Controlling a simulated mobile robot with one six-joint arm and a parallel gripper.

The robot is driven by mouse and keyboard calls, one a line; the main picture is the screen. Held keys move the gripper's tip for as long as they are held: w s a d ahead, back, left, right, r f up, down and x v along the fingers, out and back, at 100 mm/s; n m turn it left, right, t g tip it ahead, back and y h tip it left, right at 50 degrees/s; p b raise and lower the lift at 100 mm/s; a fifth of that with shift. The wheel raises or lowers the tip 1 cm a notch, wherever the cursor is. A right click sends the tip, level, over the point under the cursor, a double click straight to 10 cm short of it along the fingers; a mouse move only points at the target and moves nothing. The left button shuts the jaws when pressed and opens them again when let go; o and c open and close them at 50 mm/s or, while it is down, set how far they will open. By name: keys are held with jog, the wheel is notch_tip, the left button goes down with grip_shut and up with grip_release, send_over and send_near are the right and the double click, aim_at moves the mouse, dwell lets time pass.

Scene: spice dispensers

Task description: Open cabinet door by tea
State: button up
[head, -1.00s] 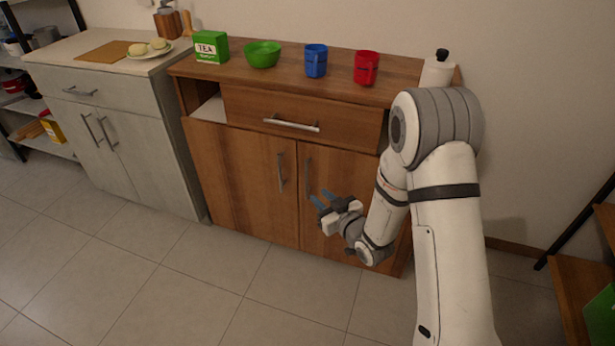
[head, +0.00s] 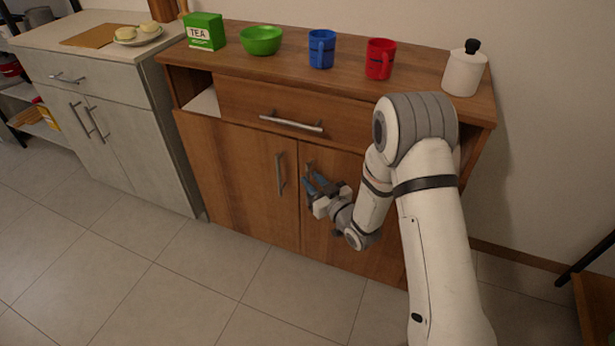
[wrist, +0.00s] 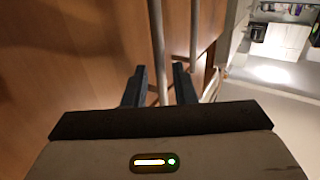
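A green TEA box (head: 205,32) stands at the left end of the wooden cabinet's top. Below it are two wooden doors, the left door (head: 232,170) and the right door (head: 325,235), both closed. The left door has a vertical metal handle (head: 280,174); it appears farther off in the wrist view (wrist: 195,35). My gripper (head: 314,180) is open in front of the right door's upper inner corner. In the wrist view, the right door's handle (wrist: 158,45) runs down between the two open fingers (wrist: 160,82). Whether they touch it I cannot tell.
A drawer (head: 290,112) with a horizontal handle sits above the doors. A green bowl (head: 261,41), blue mug (head: 321,50), red mug (head: 380,60) and white jar (head: 464,71) stand on top. A grey cabinet (head: 110,120) is at left. The floor in front is clear.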

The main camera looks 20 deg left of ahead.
jog(key=shift+x, duration=1.25)
grip_shut()
